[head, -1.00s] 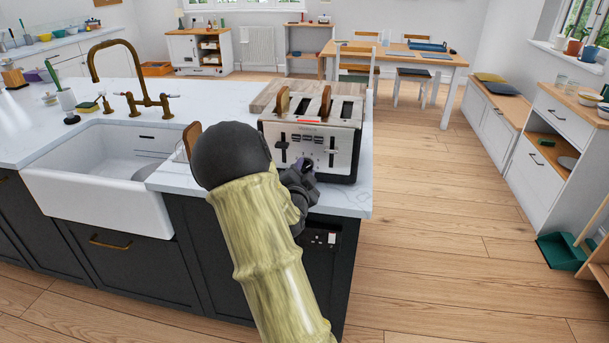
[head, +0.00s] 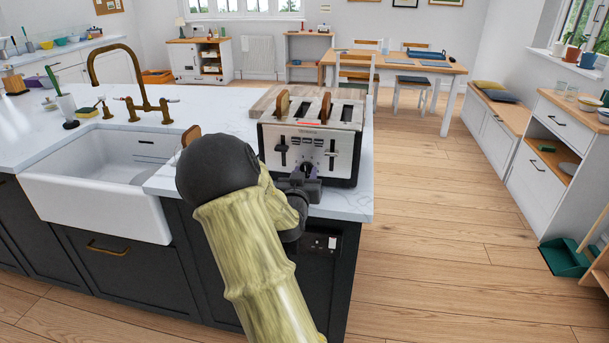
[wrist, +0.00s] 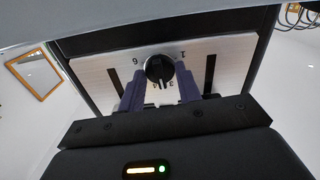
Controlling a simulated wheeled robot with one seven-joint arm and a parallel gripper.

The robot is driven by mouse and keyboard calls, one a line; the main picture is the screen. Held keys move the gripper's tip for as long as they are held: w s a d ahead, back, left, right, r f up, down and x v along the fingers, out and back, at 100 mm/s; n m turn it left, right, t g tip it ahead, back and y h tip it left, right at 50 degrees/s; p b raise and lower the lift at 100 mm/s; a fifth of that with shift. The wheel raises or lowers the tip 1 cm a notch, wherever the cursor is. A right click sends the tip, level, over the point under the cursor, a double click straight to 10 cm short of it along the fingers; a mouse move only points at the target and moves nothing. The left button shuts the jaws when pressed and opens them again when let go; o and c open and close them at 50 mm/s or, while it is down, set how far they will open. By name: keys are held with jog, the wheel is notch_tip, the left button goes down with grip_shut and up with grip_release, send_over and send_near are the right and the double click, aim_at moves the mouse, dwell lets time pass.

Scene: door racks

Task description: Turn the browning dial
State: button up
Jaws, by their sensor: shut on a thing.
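The toaster (head: 342,155), silver and black, stands on the right end of the white island worktop, with bread slices (head: 326,107) showing in its slots. Its black browning dial (wrist: 160,69) is on the front panel, with numbers around it, seen upside down in the wrist view. My gripper (wrist: 160,88) is at the toaster's front, its two purple-grey fingers on either side of the dial and shut on it. In the head view my gripper (head: 303,172) covers most of the dial.
A white sink (head: 95,190) with a brass tap (head: 130,75) lies to the left. A wooden board (head: 268,100) is behind the toaster. The worktop's right edge is close beside the toaster; open wooden floor (head: 440,200) lies beyond.

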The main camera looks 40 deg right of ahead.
jog(key=shift+n, duration=1.7)
jog(key=o, duration=1)
jog(key=b+v, duration=1)
jog(key=v, duration=0.7)
jog(key=shift+s, duration=0.2)
